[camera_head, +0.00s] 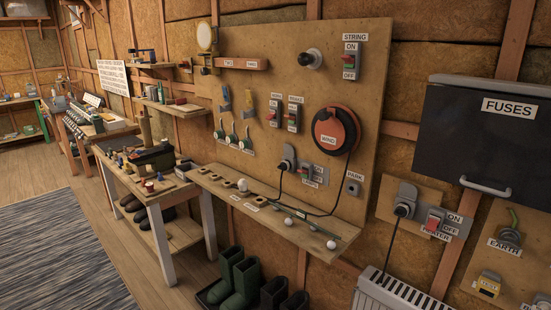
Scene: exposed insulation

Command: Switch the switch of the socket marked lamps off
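A socket (287,164) with a dark plug and cable is mounted low on the wooden board. Beside it is a small red switch (304,169) on a grey plate, with small labels that appear to read on and lamps. The switch is too small to tell which way it is set. A similar socket (405,201) farther right has a larger red switch (434,220) marked on and what looks like heater. Neither of my grippers is in view.
A narrow shelf (330,246) with small balls juts out below the board. A red cable reel (335,131) hangs above it. A white radiator (398,294) and dark fuse box (480,145) are at right. Green boots (243,282) stand below. Floor at left is clear.

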